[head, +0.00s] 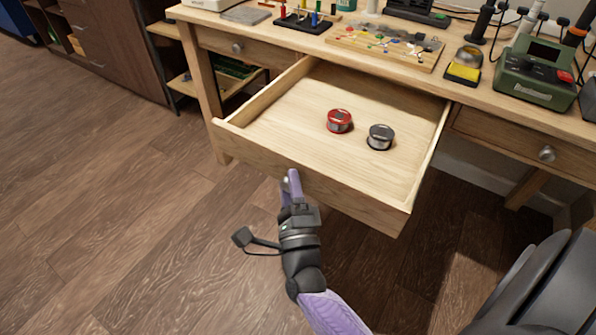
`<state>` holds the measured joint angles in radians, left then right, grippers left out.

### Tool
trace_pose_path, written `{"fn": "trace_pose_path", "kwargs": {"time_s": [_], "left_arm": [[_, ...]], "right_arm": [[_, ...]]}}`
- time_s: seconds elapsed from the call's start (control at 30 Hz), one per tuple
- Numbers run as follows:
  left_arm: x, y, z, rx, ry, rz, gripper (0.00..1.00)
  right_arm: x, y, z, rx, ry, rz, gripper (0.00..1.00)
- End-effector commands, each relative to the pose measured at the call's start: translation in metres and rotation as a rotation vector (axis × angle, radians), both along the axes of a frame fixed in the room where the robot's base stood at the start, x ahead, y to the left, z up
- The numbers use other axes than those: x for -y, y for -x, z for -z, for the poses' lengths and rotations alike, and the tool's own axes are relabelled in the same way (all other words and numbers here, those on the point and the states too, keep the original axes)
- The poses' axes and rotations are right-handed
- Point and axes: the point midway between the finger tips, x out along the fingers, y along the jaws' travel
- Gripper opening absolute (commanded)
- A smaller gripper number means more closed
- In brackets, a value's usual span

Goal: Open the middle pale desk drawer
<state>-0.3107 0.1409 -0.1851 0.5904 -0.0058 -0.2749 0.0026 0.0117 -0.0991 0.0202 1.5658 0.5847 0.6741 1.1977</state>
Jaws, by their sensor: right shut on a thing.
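The middle pale desk drawer (345,192) is pulled far out from the desk, and its inside shows. My right gripper (290,180) is at the middle of the drawer's front, shut on the drawer's knob, which the fingers mostly hide. My left gripper is not in view.
The pale desk (300,32) carries a board with coloured parts (385,46), a yellow sponge holder (464,65) and a green soldering station (537,73). Closed drawers with round knobs flank the open one, left (222,43) and right (520,150). The wooden floor at left is clear.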

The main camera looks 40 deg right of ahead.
Motion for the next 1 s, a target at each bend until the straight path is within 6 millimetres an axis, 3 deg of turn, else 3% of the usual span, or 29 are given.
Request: {"fn": "trace_pose_path", "kwargs": {"time_s": [0.47,0.5,0.63,0.67,1.0], "left_arm": [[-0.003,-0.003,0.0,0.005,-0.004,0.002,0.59],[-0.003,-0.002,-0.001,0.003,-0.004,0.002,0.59],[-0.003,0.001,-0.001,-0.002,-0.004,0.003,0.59],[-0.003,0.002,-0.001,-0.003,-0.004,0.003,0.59],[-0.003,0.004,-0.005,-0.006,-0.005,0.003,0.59]], "right_arm": [[-0.005,0.002,0.001,-0.002,-0.002,0.0,0.0],[-0.005,0.002,0.001,-0.002,-0.002,0.0,0.53],[-0.005,0.002,0.001,-0.002,-0.001,0.0,0.81],[-0.005,0.002,0.001,-0.001,0.0,0.0,0.85],[-0.008,0.01,0.003,-0.003,0.0,0.0,0.85]]}}
